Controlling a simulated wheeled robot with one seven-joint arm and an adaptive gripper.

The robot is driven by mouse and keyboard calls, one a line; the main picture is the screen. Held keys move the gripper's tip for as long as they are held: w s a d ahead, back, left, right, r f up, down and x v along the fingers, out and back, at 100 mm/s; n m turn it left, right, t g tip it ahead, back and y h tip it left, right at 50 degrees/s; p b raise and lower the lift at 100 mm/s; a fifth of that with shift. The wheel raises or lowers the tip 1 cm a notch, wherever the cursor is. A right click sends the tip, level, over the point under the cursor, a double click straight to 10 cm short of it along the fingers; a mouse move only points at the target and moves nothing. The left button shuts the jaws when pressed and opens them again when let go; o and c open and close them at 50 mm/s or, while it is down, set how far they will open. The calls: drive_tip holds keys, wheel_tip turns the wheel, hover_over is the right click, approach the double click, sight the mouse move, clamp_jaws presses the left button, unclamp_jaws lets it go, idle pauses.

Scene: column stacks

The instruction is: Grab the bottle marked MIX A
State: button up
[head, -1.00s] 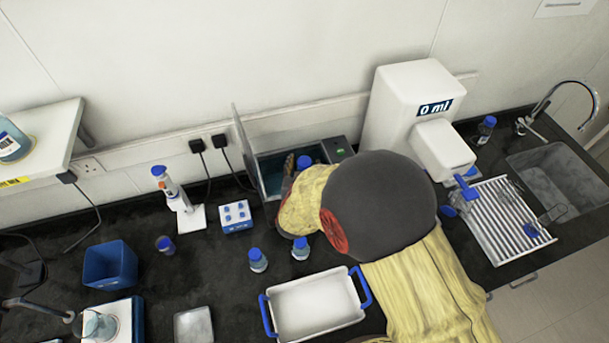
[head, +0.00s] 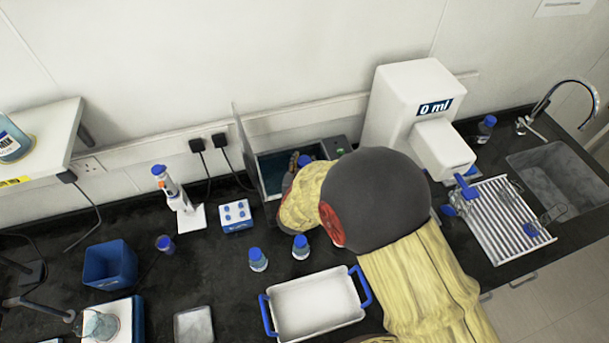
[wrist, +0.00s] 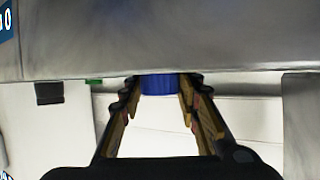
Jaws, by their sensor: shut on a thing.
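My gripper (head: 297,163) is inside the open bath box (head: 262,160), shut on a blue-capped bottle (head: 304,160). In the wrist view the blue cap (wrist: 159,84) sits between the fingertips of my gripper (wrist: 160,92). The bottle's body and label are hidden, so I cannot read whether it is marked MIX A. Two more blue-capped bottles stand upright on the bench in front of the box, a left one (head: 258,260) and a right one (head: 300,247). Their labels are too small to read.
A white dispenser (head: 397,105) stands right of the box, with its raised lid (head: 243,143) at left. A white tray with blue handles (head: 316,305) lies in front.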

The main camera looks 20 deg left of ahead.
clamp_jaws()
idle(0.4)
drive_tip(key=shift+r, duration=0.1)
